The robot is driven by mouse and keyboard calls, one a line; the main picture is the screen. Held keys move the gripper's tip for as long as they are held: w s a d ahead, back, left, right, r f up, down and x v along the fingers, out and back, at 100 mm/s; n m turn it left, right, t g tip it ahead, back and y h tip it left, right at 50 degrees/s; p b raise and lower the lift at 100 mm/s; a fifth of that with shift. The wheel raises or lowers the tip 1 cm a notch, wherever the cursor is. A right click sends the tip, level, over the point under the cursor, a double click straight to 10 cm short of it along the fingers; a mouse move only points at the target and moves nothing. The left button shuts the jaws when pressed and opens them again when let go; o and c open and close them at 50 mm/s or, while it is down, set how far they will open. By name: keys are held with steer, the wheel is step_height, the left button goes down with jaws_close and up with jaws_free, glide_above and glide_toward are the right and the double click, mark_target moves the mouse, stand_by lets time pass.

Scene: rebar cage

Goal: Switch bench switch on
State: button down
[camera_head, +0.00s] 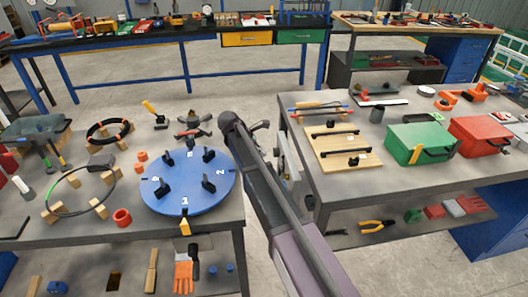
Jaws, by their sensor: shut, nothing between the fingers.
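My arm rises from the bottom centre to a dark rounded joint between the two front benches. I cannot make out my gripper or its fingertips. A pale grey upright plate (289,160) shows just right of my arm, by the left edge of the right bench (345,190); I cannot tell what it belongs to. No part is clearly recognisable as the bench switch, and its on or off state cannot be read. Part of the gap between the benches is hidden behind my arm.
The left bench (80,228) carries a blue round plate (190,190) with black fittings and several wood blocks. The right bench holds a wooden board (343,145) with black handles, a green box (415,148) and a red box (475,140). Bare floor (240,60) lies behind.

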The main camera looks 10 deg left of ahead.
mark_target(282, 166)
steer(key=shift+s+a+f+b, duration=0.1)
steer(key=shift+a+f+b, duration=0.25)
steer(key=shift+f+b, duration=0.45)
steer(key=shift+d, duration=0.15)
steer(key=shift+f, duration=0.1)
steer(key=shift+b+x, duration=3.85)
steer(key=shift+x, duration=1)
